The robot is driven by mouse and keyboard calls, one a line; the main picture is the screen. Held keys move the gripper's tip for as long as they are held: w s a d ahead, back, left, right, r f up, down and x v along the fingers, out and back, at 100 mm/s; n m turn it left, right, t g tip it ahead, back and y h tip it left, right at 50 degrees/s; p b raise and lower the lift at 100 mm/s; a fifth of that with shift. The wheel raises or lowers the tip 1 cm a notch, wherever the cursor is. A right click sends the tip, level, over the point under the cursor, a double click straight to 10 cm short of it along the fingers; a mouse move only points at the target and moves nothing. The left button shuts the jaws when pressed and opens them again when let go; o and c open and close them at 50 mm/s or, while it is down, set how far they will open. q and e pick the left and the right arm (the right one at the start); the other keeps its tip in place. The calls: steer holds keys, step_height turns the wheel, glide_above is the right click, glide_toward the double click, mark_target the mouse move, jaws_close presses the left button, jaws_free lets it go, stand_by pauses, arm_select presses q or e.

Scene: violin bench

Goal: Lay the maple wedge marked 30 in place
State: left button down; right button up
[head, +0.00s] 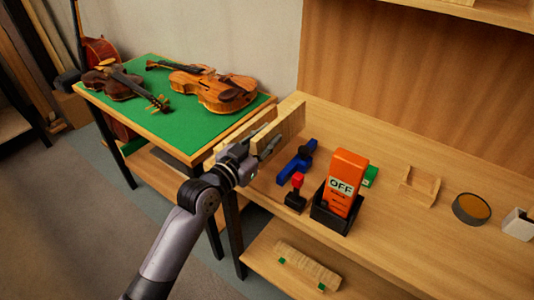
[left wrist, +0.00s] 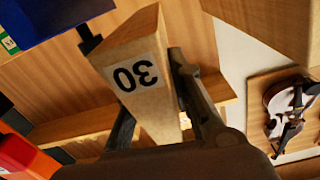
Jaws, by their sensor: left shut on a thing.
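The maple wedge (left wrist: 150,75) is a pale wooden block with a white label reading 30, upside down in the left wrist view. My left gripper (left wrist: 150,100) is shut on it, with a dark finger on either side. In the head view the gripper (head: 265,143) is at the bench's left end, and the wedge (head: 291,122) stands up from its fingers. Another pale wooden piece (head: 240,132) is just left of the wedge; it shows blurred at the upper right of the left wrist view (left wrist: 265,22). I cannot tell whether they touch. My right gripper is not in view.
The wooden bench (head: 395,240) carries a blue tool (head: 296,162), a red-knobbed black item (head: 296,192), an orange OFF block (head: 346,180) in a black holder, a wooden cradle (head: 420,185) and a round tin (head: 471,209). Violins (head: 213,90) lie on the green-topped table (head: 180,130) at left.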

arm_select(q)
step_height(320, 180, down, 4)
steer(key=shift+f, duration=0.2)
steer(key=shift+b, duration=0.3)
steer(key=c, duration=1.9)
jaws_free()
steer(key=shift+f, duration=0.2)
steer(key=o, duration=0.5)
steer(key=shift+r, duration=0.2)
